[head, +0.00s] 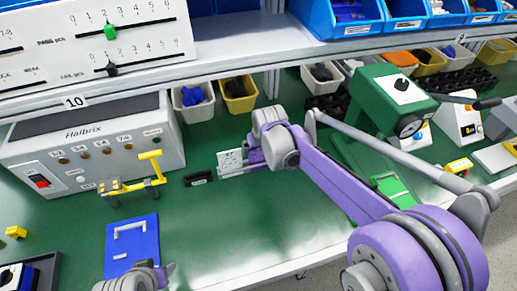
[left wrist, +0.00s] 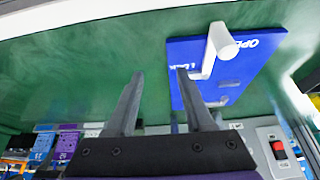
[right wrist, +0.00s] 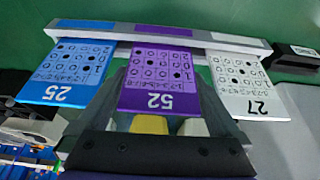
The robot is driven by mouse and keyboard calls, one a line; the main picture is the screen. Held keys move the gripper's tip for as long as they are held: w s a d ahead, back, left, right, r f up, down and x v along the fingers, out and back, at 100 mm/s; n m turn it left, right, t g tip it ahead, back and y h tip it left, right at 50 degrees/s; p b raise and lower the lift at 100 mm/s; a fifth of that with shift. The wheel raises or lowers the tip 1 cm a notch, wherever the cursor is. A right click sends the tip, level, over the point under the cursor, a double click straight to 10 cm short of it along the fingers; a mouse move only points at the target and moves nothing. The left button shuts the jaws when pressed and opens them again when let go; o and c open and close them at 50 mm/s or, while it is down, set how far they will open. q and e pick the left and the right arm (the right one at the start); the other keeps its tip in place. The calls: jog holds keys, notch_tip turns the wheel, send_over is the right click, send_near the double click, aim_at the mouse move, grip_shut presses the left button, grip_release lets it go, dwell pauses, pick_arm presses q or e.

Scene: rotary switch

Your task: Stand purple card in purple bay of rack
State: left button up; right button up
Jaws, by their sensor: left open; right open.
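In the right wrist view, a purple card (right wrist: 160,72) marked 52 is at the purple section of the rack (right wrist: 124,30). A blue card (right wrist: 62,75) marked 25 and a white card (right wrist: 248,78) marked 27 flank it at the blue and white sections. My right gripper (right wrist: 163,84) is open, its fingers on either side of the purple card; the fingertips are partly hidden by the cards. In the head view the right gripper (head: 254,158) is at the rack, with the white card (head: 229,159) showing. My left gripper (left wrist: 160,73) is open and empty.
A blue panel (head: 131,245) with a white handle lies beneath my left arm; the left wrist view shows its OPEN lettering. A grey Halbrix box (head: 100,140), a yellow fixture (head: 140,185) and a small black block (head: 198,179) stand nearby.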

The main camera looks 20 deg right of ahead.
pick_arm(q)
jog(key=shift+r+p, duration=0.65)
jog(key=shift+r, duration=0.05)
pick_arm(e)
jog(key=v, duration=1)
jog(key=shift+r, duration=0.3)
jog(key=shift+s, duration=0.15)
pick_arm(q)
notch_tip(320, 180, up, 8)
jog(key=w+p, duration=0.1)
jog(key=p, duration=0.5)
jog(key=shift+w+f+p, duration=0.25)
jog(key=shift+w+p, duration=0.05)
jog(key=shift+w, duration=0.1)
pick_arm(e)
notch_tip(320, 180, up, 9)
pick_arm(q)
jog(key=shift+s, duration=0.1)
jog(key=shift+r, duration=0.15)
pick_arm(e)
jog(key=s+d+f, duration=0.1)
jog(key=s+f, duration=0.4)
jog(key=s, duration=0.6)
jog(key=s+d+f, duration=0.1)
jog(key=s+f, duration=0.5)
jog(key=s, duration=0.6)
jog(key=shift+d+f+t, duration=0.2)
jog(key=shift+d+t, duration=0.15)
jog(key=shift+t, duration=0.05)
